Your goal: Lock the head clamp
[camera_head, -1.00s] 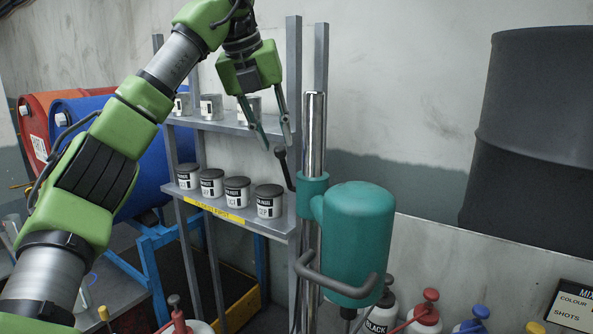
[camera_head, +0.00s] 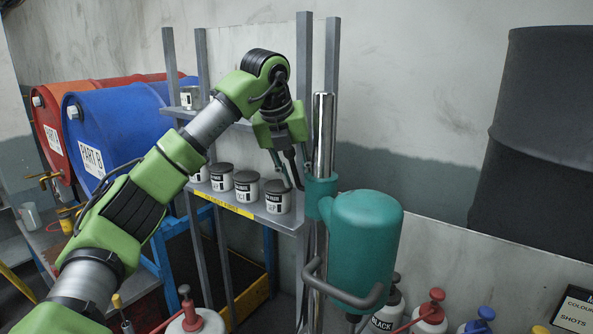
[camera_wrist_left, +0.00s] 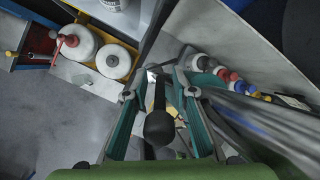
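The teal mixing head (camera_head: 365,245) hangs on a chrome column (camera_head: 323,135) by a teal collar (camera_head: 318,190). A dark clamp lever with a round black knob (camera_wrist_left: 159,128) stands at that collar; in the head view it is largely hidden by my fingers. My left gripper (camera_head: 294,180) points down just left of the collar. In the left wrist view the knob and its stem lie between my two teal fingers (camera_wrist_left: 160,95), with gaps on both sides, so the gripper is open around the lever. My right gripper does not show.
A rack with paint tins (camera_head: 246,187) stands just left of the column, close to my gripper. A grey bent handle (camera_head: 340,290) sticks out from the head's front. Pump bottles (camera_head: 431,312) stand below.

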